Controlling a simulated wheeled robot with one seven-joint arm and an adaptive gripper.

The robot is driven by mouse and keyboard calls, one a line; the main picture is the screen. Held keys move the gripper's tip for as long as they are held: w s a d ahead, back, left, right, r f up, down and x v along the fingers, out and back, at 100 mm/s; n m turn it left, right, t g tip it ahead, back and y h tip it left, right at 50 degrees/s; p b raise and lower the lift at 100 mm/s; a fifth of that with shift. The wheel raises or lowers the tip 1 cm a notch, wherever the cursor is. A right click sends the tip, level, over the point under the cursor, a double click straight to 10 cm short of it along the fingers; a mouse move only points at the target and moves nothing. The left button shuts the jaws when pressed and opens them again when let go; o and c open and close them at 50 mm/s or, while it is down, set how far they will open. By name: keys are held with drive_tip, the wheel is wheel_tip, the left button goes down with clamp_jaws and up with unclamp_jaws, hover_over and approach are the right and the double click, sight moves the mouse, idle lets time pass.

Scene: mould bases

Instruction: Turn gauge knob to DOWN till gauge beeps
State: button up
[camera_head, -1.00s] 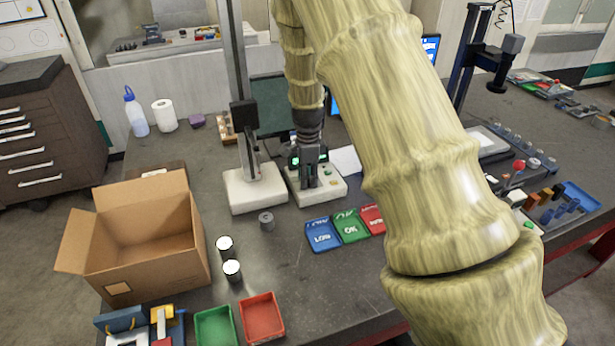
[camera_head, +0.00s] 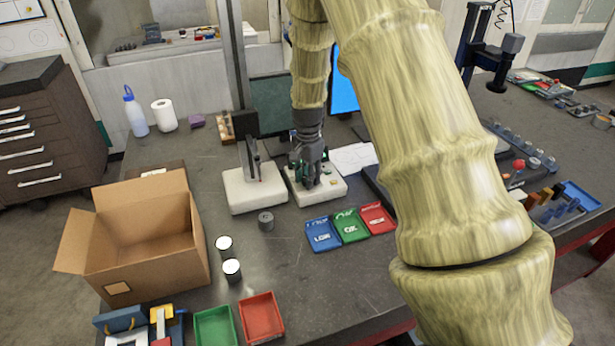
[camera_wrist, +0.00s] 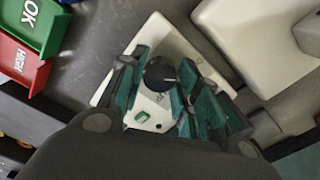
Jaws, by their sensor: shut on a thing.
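The gauge box (camera_head: 331,191) is a pale box on the bench, next to the stand with the tall column. A green button (camera_wrist: 142,117) sits below the knob. My gripper (camera_head: 309,176) reaches down over the box. Its teal-padded fingers (camera_wrist: 162,82) stand on both sides of the knob, shut on it. The markings around the knob are too small to read, and the fingers hide part of the top.
The column stand's white base (camera_head: 255,192) is close on the left. Blue (camera_head: 322,235), green (camera_head: 351,226) and red (camera_head: 378,219) trays lie in front on the right. A small grey cylinder (camera_head: 266,221) stands in front. A cardboard box (camera_head: 140,245) is further left.

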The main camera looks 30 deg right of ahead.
drive_tip(key=shift+n, duration=0.4)
drive_tip(key=o, duration=1)
drive_tip(key=shift+o, duration=0.2)
drive_tip(key=shift+r, duration=0.1)
wheel_tip(320, 180, up, 12)
idle(0.4)
